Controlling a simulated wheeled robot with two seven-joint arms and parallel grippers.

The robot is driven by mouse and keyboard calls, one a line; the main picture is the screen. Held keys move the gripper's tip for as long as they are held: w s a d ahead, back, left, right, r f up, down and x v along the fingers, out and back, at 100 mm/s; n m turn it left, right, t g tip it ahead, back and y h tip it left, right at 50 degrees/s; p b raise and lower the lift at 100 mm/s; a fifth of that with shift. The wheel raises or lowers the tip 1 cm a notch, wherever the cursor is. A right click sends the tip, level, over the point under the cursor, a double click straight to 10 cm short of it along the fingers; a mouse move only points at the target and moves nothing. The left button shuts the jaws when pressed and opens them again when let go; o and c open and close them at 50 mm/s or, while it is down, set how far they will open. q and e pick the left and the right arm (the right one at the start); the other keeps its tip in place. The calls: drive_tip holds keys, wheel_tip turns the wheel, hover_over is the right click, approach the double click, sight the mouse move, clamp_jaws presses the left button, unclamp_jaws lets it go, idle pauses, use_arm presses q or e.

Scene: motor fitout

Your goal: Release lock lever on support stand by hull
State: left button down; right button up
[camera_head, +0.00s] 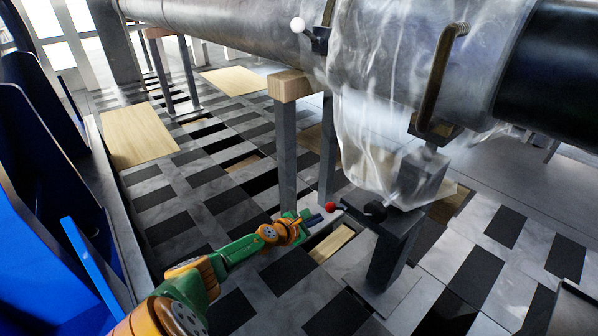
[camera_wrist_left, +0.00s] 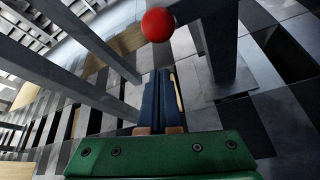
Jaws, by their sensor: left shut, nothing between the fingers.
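The hull (camera_head: 225,25) is a large grey metallic cylinder across the top of the head view. A dark support stand (camera_head: 393,245) stands below it at the centre right. A red ball knob (camera_head: 330,207), apparently the lock lever's end, is at the stand's left side; its lever is hard to make out. My left gripper (camera_head: 318,217) is shut and empty, with its tips just left of and slightly below the knob. In the left wrist view the red knob (camera_wrist_left: 158,25) is beyond the shut fingers (camera_wrist_left: 162,72), with a visible gap. My right gripper is not in view.
A wood-topped stand (camera_head: 290,88) rises behind my left gripper. Translucent sheeting (camera_head: 365,110) hangs from the hull above the support stand. Blue structures (camera_head: 35,165) line the left. The checkered floor has open gaps.

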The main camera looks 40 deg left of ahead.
use_arm(q)
drive_tip(key=p+v, duration=0.5)
drive_tip(key=v, duration=0.5)
drive_tip(key=shift+r+p, duration=0.25)
drive_tip(key=shift+p, duration=0.05)
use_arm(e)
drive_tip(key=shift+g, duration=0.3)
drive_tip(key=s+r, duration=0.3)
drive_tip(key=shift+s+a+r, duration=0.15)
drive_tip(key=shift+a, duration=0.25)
use_arm(q)
drive_tip(key=shift+w, duration=0.15)
